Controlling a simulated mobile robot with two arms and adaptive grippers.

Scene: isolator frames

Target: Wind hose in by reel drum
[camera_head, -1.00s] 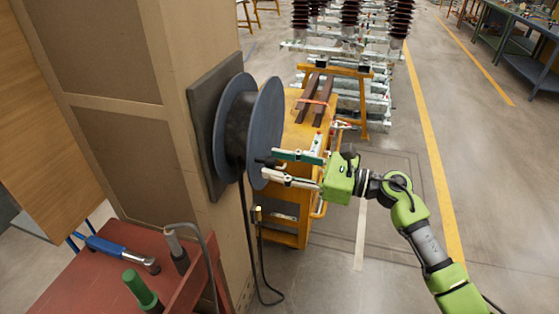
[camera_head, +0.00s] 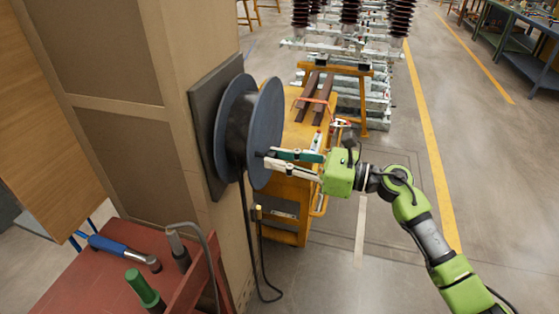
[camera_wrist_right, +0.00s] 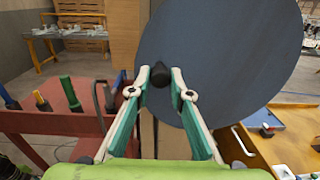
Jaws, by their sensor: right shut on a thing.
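The reel drum (camera_head: 263,135) is a blue-grey spool with two flanges on a dark plate (camera_head: 207,120) on a tan pillar. Its near flange (camera_wrist_right: 225,60) fills much of the right wrist view. The black hose (camera_head: 246,215) hangs from the drum and loops down toward the floor. My right gripper (camera_head: 272,158) is at the lower part of the near flange, shut on a small black crank handle (camera_wrist_right: 160,75) that sticks out of the flange. The hose end's looped part rests near the floor by the pillar. My left gripper is not in view.
A red table (camera_head: 95,275) with a blue-handled tool (camera_head: 122,250) and a green-handled tool (camera_head: 143,290) stands at the lower left. A yellow cart (camera_head: 290,205) stands behind the drum. The floor at the right is open.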

